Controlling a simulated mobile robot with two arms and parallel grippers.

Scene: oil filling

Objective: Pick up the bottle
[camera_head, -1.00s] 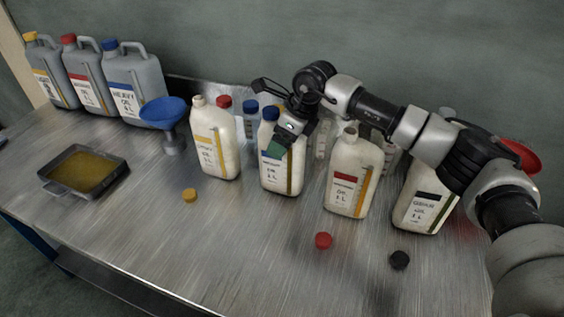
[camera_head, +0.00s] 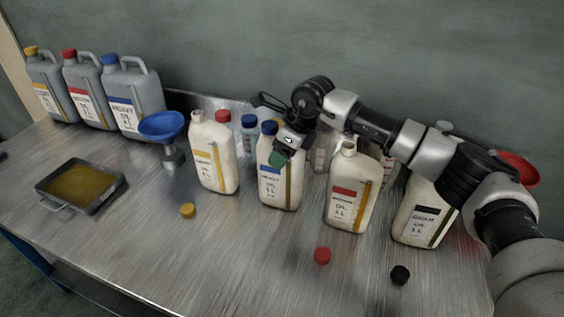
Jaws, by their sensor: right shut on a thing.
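A white bottle with a blue cap and blue label (camera_head: 272,188) stands upright on the metal table, second from the left in the front row of white bottles. My right gripper (camera_head: 279,158) comes from the upper right and is shut on this bottle at its upper part, just below the blue cap (camera_head: 269,127). The gripper hides part of the bottle's shoulder. The bottle's base appears to be on the table, though a slight lift is hard to tell. My left gripper is not in view.
White bottles with yellow (camera_head: 213,155), red (camera_head: 350,190) and black (camera_head: 421,215) labels stand alongside. Loose yellow (camera_head: 188,210), red (camera_head: 322,256) and black (camera_head: 400,275) caps lie in front. A blue funnel (camera_head: 161,126), oil tray (camera_head: 108,199) and grey jugs (camera_head: 134,90) are left.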

